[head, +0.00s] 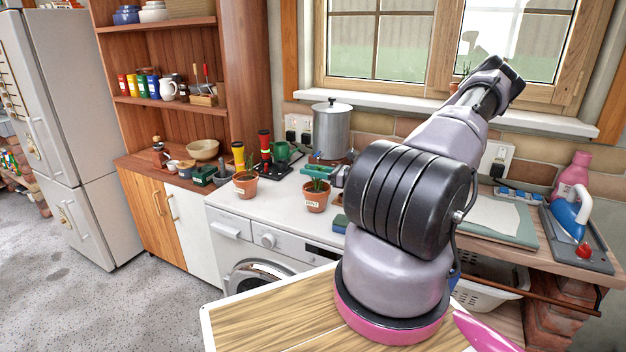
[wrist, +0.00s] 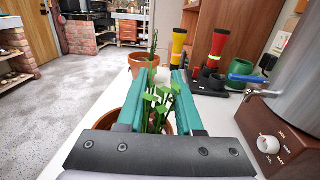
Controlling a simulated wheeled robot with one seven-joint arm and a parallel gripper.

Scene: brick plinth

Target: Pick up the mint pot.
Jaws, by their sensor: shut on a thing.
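The mint pot (head: 316,202) is a terracotta pot with a white label and green leaves, near the front edge of the white worktop in the head view. My gripper (head: 312,172), with teal fingers, reaches in from the right at the pot's top and is shut on it. In the wrist view the gripper (wrist: 160,82) has green stems and leaves between its fingers. The rim of the mint pot (wrist: 107,120) shows below them; the fingers and the gripper body hide most of it. I cannot tell whether its base touches the worktop.
A second terracotta pot (head: 245,186) stands to the left, beyond the fingertips in the wrist view (wrist: 143,64). Yellow and red-black grinders (head: 265,146) and a green mug (head: 281,151) stand behind. A large steel pot (head: 331,130) is close to the arm.

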